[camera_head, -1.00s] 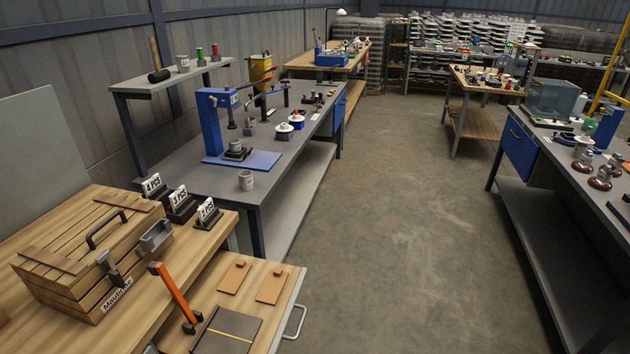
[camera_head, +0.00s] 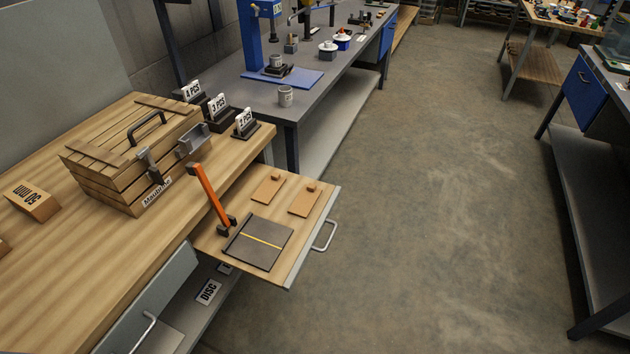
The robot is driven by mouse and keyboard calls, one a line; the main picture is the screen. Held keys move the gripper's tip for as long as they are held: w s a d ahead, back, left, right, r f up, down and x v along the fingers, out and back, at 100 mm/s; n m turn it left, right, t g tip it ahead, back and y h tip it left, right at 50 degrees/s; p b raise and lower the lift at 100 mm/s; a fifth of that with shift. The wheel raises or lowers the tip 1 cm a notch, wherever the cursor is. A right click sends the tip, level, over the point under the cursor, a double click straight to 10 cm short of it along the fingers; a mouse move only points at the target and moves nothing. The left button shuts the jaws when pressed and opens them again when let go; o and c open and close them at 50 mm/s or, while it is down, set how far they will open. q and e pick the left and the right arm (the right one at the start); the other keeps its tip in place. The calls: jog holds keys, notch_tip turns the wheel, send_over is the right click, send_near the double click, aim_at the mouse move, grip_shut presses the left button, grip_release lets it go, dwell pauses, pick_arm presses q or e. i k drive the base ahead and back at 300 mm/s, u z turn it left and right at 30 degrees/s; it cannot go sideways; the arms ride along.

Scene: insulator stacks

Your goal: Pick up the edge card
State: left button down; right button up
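No label marks an edge card, so I cannot tell for certain which thing it is. Two flat tan cards, each with a small block at its upper edge, lie in the open drawer: a left card (camera_head: 267,190) and a right card (camera_head: 304,202). Nearer in the same drawer (camera_head: 213,243) is a dark flat board (camera_head: 255,243) with a yellow line. An orange lever (camera_head: 211,194) rises at its left side. Neither of my grippers is in view.
A slatted wooden crate (camera_head: 110,170) and a "50 mm" block (camera_head: 32,201) sit on the wooden bench (camera_head: 90,260). Number signs, including "2 PCS" (camera_head: 244,120), stand at its far edge. The drawer handle (camera_head: 327,236) sticks out right. The floor to the right is clear.

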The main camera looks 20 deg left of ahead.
aim_at(307, 198)
jog(key=z, duration=0.55)
jog(key=i, duration=0.8)
jog(key=u, duration=2.55)
